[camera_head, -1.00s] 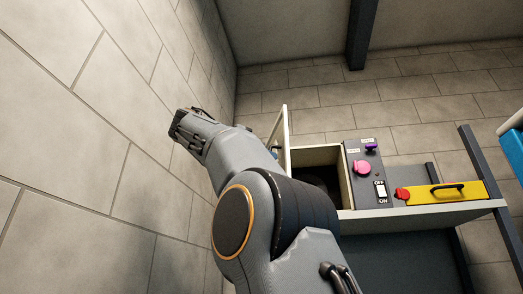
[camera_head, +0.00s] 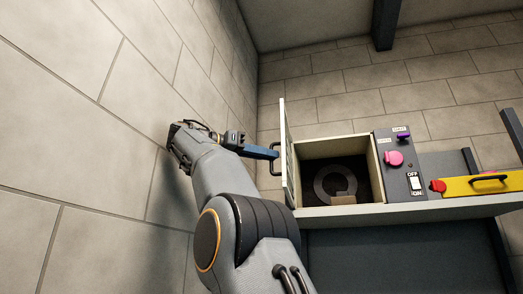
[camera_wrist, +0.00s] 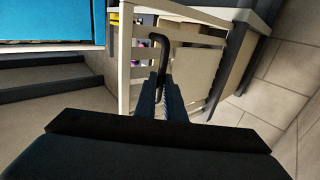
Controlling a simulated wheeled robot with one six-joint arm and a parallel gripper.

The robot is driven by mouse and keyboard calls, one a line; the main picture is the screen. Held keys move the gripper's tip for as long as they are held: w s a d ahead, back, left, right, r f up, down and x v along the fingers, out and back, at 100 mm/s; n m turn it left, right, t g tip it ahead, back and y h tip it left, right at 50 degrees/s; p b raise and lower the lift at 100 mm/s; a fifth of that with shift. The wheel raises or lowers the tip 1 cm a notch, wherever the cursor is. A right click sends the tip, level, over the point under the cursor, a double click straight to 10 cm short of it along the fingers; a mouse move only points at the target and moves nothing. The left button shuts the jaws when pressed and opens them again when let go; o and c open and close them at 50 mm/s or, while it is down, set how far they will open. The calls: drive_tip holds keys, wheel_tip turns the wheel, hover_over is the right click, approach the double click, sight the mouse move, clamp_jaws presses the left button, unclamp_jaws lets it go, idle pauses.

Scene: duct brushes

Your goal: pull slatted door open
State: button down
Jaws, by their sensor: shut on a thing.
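The slatted door (camera_head: 290,158) stands swung open at the left side of a cream box (camera_head: 340,146), seen nearly edge-on in the head view. Its pale slats fill the middle of the wrist view (camera_wrist: 200,62). A dark bar handle (camera_head: 274,157) is on the door's outer face; it also shows in the wrist view (camera_wrist: 161,48). My gripper (camera_head: 277,153) reaches the handle from the left, and its two ridged fingers (camera_wrist: 160,98) are shut on the handle's lower part. Inside the open box lies a dark ring (camera_head: 335,182) with a tan piece at its front.
A grey panel (camera_head: 392,176) with a pink knob, purple knob and OFF/ON switch stands right of the box. A yellow piece (camera_head: 475,186) with a black handle lies farther right. A tiled wall (camera_head: 90,120) is close on my left.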

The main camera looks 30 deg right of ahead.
drive_tip(key=shift+w+d+f, duration=0.1)
drive_tip(key=shift+w+f, duration=0.15)
drive_tip(key=c, duration=2.1)
unclamp_jaws()
drive_tip(key=shift+w+d, duration=0.1)
drive_tip(key=shift+d, duration=0.1)
drive_tip(key=shift+o, duration=1.3)
drive_tip(key=shift+d+f, duration=0.15)
drive_tip(key=shift+d, duration=0.7)
drive_tip(key=shift+a, duration=0.7)
